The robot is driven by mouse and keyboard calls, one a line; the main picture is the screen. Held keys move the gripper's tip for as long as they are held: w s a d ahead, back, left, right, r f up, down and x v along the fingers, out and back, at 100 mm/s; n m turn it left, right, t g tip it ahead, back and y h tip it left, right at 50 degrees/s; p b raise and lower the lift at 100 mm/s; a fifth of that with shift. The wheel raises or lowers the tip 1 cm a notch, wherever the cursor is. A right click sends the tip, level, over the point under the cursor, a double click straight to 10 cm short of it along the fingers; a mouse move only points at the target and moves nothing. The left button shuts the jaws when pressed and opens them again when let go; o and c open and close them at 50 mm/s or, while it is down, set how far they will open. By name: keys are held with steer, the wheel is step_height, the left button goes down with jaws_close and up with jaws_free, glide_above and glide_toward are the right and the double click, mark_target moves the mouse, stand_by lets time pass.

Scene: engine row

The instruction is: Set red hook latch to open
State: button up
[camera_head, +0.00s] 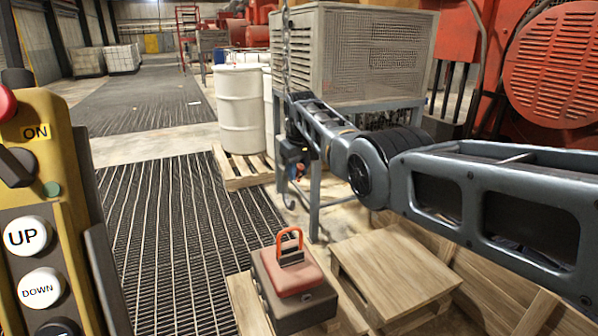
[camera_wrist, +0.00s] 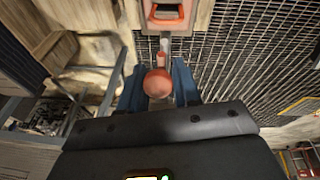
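A dark curved hook (camera_head: 290,198) shows just below my gripper, above the floor. In the wrist view, a red-orange rounded part (camera_wrist: 158,83) with a narrow neck lies between the two blue fingers of my gripper (camera_wrist: 159,88). The fingers are apart; I cannot tell whether they touch it. A red-topped block (camera_head: 292,278) with an orange handle (camera_head: 290,237) stands below and also shows in the wrist view (camera_wrist: 166,20).
A yellow pendant (camera_head: 42,200) with UP and DOWN buttons is close at left. Wooden pallets (camera_head: 395,268) lie at front. The mesh cabinet (camera_head: 345,55) stands behind my arm, with a white drum (camera_head: 240,108) to its left. The grated floor (camera_head: 175,235) is open.

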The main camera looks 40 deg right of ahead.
steer(key=shift+o, duration=1.3)
steer(key=shift+s+f, duration=0.1)
steer(key=shift+v, duration=3.9)
